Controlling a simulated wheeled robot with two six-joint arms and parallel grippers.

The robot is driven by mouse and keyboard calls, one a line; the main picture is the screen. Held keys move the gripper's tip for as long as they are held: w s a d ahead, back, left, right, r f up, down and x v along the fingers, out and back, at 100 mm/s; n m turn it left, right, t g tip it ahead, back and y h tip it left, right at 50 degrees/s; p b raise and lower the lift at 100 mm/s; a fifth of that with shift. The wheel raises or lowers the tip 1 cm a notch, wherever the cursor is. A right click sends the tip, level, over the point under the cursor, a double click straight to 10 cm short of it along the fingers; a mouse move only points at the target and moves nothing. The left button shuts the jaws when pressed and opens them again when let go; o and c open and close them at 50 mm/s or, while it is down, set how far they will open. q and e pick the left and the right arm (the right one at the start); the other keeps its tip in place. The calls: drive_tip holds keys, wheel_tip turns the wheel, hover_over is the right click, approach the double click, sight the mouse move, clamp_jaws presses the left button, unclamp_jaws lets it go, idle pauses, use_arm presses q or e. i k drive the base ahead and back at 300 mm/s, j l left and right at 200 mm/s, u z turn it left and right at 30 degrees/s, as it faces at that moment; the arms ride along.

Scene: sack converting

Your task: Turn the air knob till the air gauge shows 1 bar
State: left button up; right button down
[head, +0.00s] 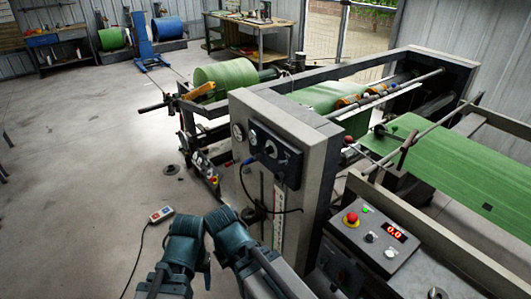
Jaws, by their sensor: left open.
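A grey machine column (308,155) stands in the middle of the head view. The dial readings are too small to make out. A dark round knob (257,214) sits lower on the column; I cannot tell whether it is the air knob. My left gripper (207,258) is low in front of the column, apart from the dial and panel. It is open, with its fingertips hard to make out. My right gripper is not clearly seen.
A control box (371,237) at the lower right has a red button and a red display (394,232) reading 0.0. A black cable hangs from the column. A corded pendant (160,215) lies on the floor. Green web (450,170) runs behind. Floor at left is mostly clear.

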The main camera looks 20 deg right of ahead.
sight(268, 150)
drive_tip(key=i+j, duration=0.25)
drive_tip(key=j, duration=0.15)
drive_tip(key=i+j, duration=0.3)
drive_tip(key=j, duration=0.15)
drive_tip(key=i+j+z, duration=0.1)
drive_tip(key=j, duration=0.25)
drive_tip(key=i+j+z, duration=0.1)
drive_tip(key=i+j, duration=0.15)
drive_tip(key=z, duration=1.15)
